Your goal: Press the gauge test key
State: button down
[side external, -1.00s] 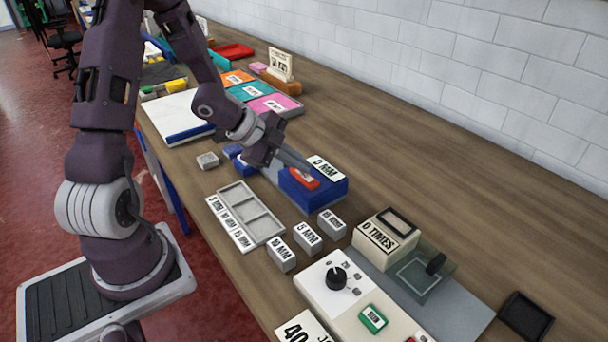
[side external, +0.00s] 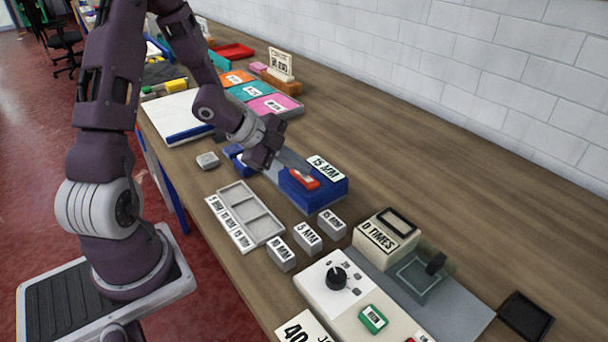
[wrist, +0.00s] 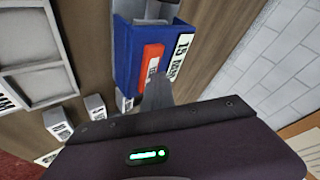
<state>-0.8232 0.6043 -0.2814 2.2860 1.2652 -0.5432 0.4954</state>
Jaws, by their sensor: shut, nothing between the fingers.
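The gauge is a blue block (side external: 326,195) with a red test key (side external: 304,179) on top. Its white display (side external: 326,167) reads 15 MM. In the wrist view the red key (wrist: 151,63) and the display (wrist: 179,57) lie side by side on the blue block (wrist: 125,45). My gripper (wrist: 157,88) is shut and empty, with its fingertips at the near end of the key. I cannot tell whether they touch it. In the side view my gripper (side external: 294,164) reaches in over the block from the left.
A grey compartment tray (side external: 246,213) and several grey labelled blocks (side external: 308,236) stand in front of the gauge. A counter box reading 0 TIMES (side external: 385,237) and a white panel with a black knob (side external: 336,278) stand to the right. The bench behind the gauge is clear.

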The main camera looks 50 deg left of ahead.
jog(key=shift+r, duration=0.7)
jog(key=shift+r, duration=2.5)
jog(key=shift+r, duration=0.1)
notch_tip(320, 180, up, 4)
jog(key=a+r+n+t+y, duration=0.1)
jog(key=n+y, duration=0.1)
jog(key=y, duration=0.2)
notch_tip(320, 180, up, 4)
jog(key=n+y, duration=0.3)
jog(key=n, duration=0.1)
send_over(300, 176)
jog(key=s+a, duration=0.2)
jog(key=s+d+r+n+y, duration=0.1)
jog(key=s+d+r+n, duration=0.15)
jog(key=s, duration=0.25)
jog(key=s+d+n+g+h, duration=0.2)
jog(key=s+d, duration=0.3)
jog(key=s, duration=0.3)
jog(key=s+d+n+g+h, duration=0.1)
jog(key=s+d+n+h, duration=0.1)
jog(key=s+d, duration=0.3)
jog(key=s+n, duration=0.1)
jog(key=s, duration=0.2)
jog(key=shift+d+f+g, duration=0.3)
jog(key=shift+g, duration=0.1)
